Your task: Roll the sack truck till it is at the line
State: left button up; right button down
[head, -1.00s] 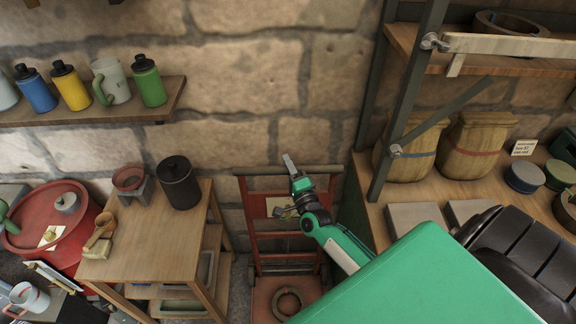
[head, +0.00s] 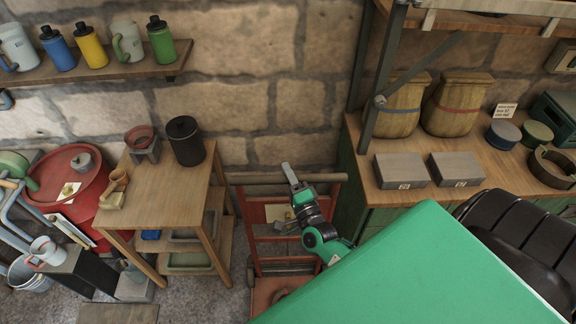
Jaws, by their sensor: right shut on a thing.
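The sack truck (head: 271,215) stands upright, a red frame with a brownish handle bar across its top. It is between the wooden table and the green cabinet, in front of the stone wall. My right gripper (head: 291,174) is at the middle of the handle bar and shut on it. I see no floor line. My left gripper is out of view.
The wooden table (head: 160,195) with a black canister (head: 185,141) stands close on the left. The green cabinet (head: 347,180), its top holding sacks and grey blocks, is close on the right. Some grey floor (head: 215,300) is bare left of the truck.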

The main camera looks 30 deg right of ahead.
jog(key=shift+s+a+f, duration=0.1)
jog(key=shift+s+a, duration=0.2)
jog(key=shift+s, duration=0.3)
jog(key=c, duration=1.2)
grip_release()
jog(key=shift+b+v, duration=2.65)
jog(key=shift+v, duration=4.2)
jog(key=shift+a, duration=0.1)
